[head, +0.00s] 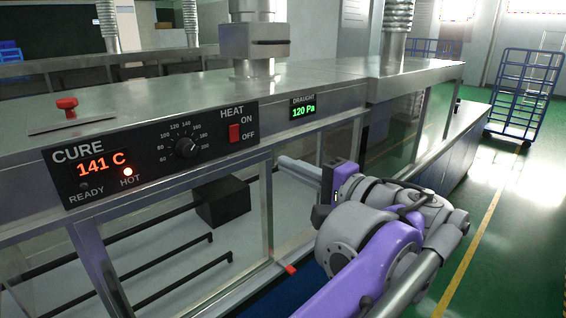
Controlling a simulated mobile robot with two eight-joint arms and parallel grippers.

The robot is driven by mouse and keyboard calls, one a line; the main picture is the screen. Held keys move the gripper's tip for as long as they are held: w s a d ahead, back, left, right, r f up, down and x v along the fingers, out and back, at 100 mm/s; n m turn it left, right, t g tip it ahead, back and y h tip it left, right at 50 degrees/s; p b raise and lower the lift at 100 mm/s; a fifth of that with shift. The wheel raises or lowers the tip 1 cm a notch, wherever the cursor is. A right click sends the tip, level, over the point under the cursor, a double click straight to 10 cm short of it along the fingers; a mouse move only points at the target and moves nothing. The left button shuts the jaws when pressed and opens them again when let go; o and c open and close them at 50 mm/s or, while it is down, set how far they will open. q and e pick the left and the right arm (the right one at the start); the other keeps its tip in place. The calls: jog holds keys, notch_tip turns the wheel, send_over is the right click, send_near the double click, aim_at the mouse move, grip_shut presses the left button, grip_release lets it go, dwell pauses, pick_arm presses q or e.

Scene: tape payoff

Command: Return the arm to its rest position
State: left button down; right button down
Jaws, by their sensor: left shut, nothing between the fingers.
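My left arm fills the lower right of the head view, purple and grey. Its gripper (286,162) points left, its fingers together and empty. The gripper is in front of the glass front of the metal curing cabinet (200,85), below the cabinet's top edge and the green draught display (303,110), which reads 120 Pa. I cannot tell whether the fingers touch the cabinet. My right gripper is not in view.
The cure panel (150,150) reads 141 C, its HOT lamp lit and red heat switch (234,133) beside the dial. A black block (222,202) and dark rods lie behind the glass. A blue trolley (522,95) stands far right; the green floor (510,245) is clear there.

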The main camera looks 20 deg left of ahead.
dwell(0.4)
pick_arm(q)
jog(key=s+a+f+g+h+p, duration=0.1)
jog(key=s+a+f+g+h, duration=0.2)
jog(key=f, duration=0.7)
jog(key=s+a+f+h+p, duration=0.1)
jog(key=s+a+f+h, duration=0.25)
jog(key=f, duration=0.65)
jog(key=s+d+f+n+h, duration=0.2)
jog(key=s+d+f+h, duration=0.2)
jog(key=f, duration=0.6)
jog(key=s+d+f+n+t+h+p, duration=0.1)
jog(key=s+d+f+n+h, duration=0.1)
jog(key=s+d+f+h, duration=0.2)
jog(key=s+f+h, duration=0.2)
jog(key=s+f, duration=0.2)
jog(key=f, duration=0.2)
jog(key=shift+d+f+n, duration=0.15)
jog(key=shift+f+n, duration=0.05)
jog(key=shift+n, duration=0.1)
